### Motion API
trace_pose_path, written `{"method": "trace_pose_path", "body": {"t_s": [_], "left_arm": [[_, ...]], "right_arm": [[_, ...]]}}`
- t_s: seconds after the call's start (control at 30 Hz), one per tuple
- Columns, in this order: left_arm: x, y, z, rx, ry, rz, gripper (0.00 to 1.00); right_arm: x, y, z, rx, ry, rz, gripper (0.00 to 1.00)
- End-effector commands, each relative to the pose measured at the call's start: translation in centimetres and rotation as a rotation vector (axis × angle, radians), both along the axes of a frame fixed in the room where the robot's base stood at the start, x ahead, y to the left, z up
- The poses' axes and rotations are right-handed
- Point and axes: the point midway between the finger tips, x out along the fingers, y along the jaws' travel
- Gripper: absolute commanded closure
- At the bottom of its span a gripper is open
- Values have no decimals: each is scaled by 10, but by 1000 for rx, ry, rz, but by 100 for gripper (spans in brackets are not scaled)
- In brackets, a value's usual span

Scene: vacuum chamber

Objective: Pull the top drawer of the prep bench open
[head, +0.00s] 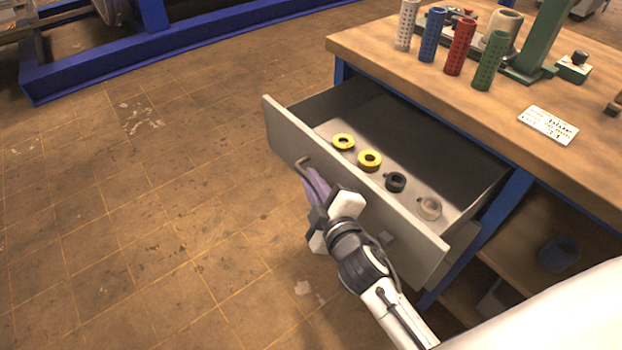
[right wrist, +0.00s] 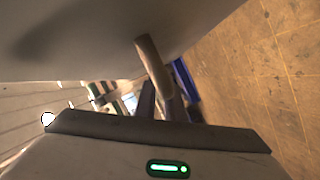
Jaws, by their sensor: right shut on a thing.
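The top drawer (head: 355,195) of the prep bench (head: 440,80) stands well open, its grey front pulled out from under the wooden top. Two yellow rings, a black ring and a pale ring lie on the drawer floor. My right gripper (head: 314,188) is at the outside of the drawer front, shut on the drawer's bar handle (head: 312,174). In the right wrist view the handle (right wrist: 150,60) runs down from the drawer front to between my fingers. The fingers hide part of the handle. My left gripper is not in view.
On the bench top stand white, blue, red and green perforated cylinders (head: 459,46), a green stand (head: 541,45) and a white label (head: 548,125). An open shelf with a blue item (head: 559,252) is below. The tiled floor (head: 140,220) left of the drawer is clear.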

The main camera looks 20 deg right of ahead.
Motion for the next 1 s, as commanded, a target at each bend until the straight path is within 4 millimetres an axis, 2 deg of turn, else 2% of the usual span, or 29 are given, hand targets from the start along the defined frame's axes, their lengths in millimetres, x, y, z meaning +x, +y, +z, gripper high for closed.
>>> {"method": "trace_pose_path", "body": {"t_s": [0.23,0.27,0.37,0.67,0.83,1.0], "left_arm": [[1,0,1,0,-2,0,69],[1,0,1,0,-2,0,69],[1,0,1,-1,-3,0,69],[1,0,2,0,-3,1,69],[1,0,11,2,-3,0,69],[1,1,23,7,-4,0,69]], "right_arm": [[0,0,0,0,3,-1,100],[0,0,0,0,3,-1,87],[0,0,0,0,1,0,72],[1,0,2,0,1,1,72],[1,0,23,0,-3,1,72],[2,0,62,-1,-11,1,72]]}}
